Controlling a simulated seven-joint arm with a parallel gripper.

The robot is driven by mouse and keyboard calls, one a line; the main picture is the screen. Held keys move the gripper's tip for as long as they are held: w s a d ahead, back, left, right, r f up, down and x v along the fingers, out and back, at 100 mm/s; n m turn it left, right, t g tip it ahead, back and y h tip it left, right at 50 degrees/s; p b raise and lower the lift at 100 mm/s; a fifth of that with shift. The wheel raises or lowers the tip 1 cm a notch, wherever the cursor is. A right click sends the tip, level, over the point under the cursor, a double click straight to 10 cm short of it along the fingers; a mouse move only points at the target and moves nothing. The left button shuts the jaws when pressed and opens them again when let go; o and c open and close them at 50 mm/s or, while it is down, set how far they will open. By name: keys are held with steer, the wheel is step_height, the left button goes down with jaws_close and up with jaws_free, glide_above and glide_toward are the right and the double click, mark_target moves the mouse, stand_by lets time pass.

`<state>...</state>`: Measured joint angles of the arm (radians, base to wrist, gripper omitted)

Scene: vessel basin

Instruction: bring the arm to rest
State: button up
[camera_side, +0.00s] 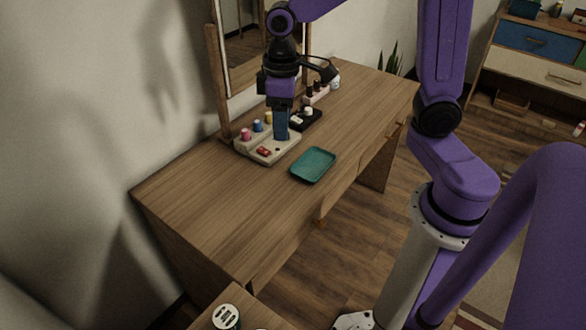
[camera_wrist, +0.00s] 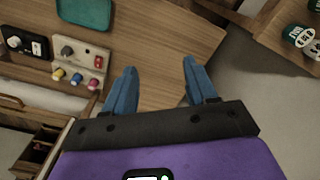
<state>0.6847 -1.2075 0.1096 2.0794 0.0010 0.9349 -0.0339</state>
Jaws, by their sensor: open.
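My gripper (camera_side: 282,134) points down over the wooden dressing table (camera_side: 190,200) in the side view. In the wrist view my gripper (camera_wrist: 160,72) has its two blue fingers spread, with nothing between them but bare wood behind. In the side view the fingers overlap a pale holder (camera_side: 254,150) carrying small pink, blue and yellow-capped pieces. The holder (camera_wrist: 80,72) lies left of the fingers in the wrist view, apart from them. I cannot tell the exact height of the fingertips above the table.
A green tray (camera_side: 314,165) lies empty on the table. A black box (camera_side: 308,122) and a pink holder with bottles (camera_side: 318,97) stand behind it. A mirror (camera_side: 258,40) rises at the back. The table's left part is clear.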

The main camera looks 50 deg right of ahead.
steer(key=s+d+n, duration=0.1)
steer(key=s+n, duration=0.5)
steer(key=s, duration=1.3)
steer(key=shift+s+f, duration=0.15)
steer(key=shift+s, duration=0.2)
